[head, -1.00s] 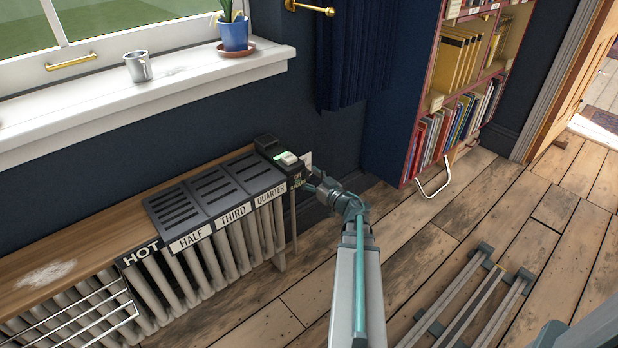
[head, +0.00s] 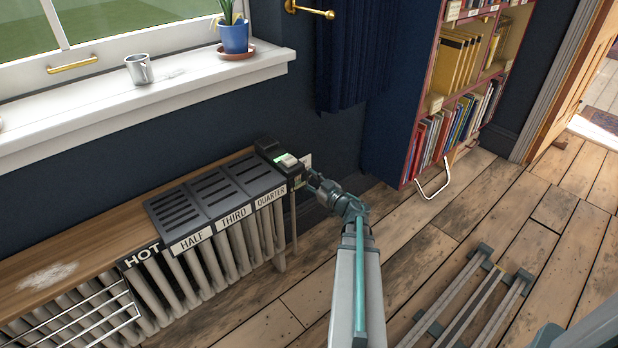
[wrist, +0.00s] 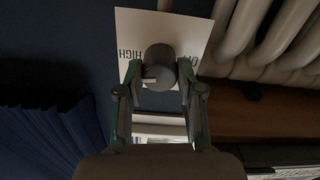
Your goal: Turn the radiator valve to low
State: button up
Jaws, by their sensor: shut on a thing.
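The radiator valve is a dark round knob (wrist: 160,62) in front of a white card (wrist: 196,36) in the wrist view. The card carries the word HIGH, upside down, on the left and partly hidden lettering on the right. A small pale mark shows on the knob's lower left. My gripper (wrist: 160,88) is shut on the knob, one finger on each side. In the head view my gripper (head: 313,180) is at the right end of the radiator, low by the dark wall. It hides the knob there, and only a bit of the white card (head: 306,160) shows.
The ribbed radiator (head: 220,245) with a wooden top (head: 85,225) and labelled dark vents stands left of my gripper. A small box with a lit green part (head: 285,160) sits just above it. A dark blue curtain (head: 350,60) and bookshelf (head: 455,100) are to the right.

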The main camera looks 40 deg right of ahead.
jog(key=n, duration=0.5)
jog(key=shift+p, duration=0.35)
jog(key=n+b, duration=0.1)
jog(key=n, duration=0.5)
jog(key=shift+f, duration=0.1)
jog(key=n+b, duration=0.3)
jog(key=n, duration=0.3)
jog(key=n+b, duration=0.3)
jog(key=n, duration=0.2)
jog(key=o, duration=1.2)
jog(key=shift+c, duration=0.2)
